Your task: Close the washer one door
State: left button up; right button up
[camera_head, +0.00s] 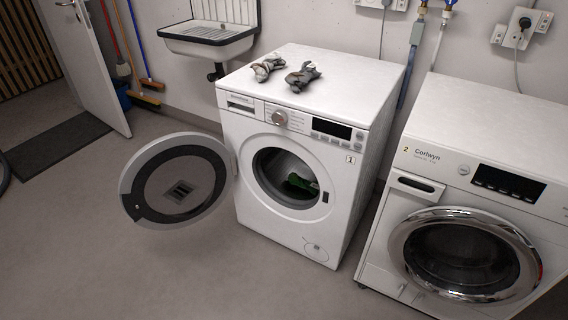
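The washer one (270,216), a white front-loader with a small "1" label on its front, stands in the middle of the head view. Its round door (178,182) is swung wide open to the left, hinged at the left side of the opening. Neither of my grippers shows in this view.
Crumpled grey cloth items (303,76) lie on top of washer one. A second white machine (450,230), labelled 2, stands close on the right with its door shut. A sink (208,38) hangs behind. The floor (130,270) in front is clear.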

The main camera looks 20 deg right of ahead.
aim_at(175, 180)
jog(key=u, duration=1.2)
jog(key=i, duration=4.55)
jog(key=z, duration=4.25)
jog(key=i, duration=0.5)
jog(key=z, duration=0.85)
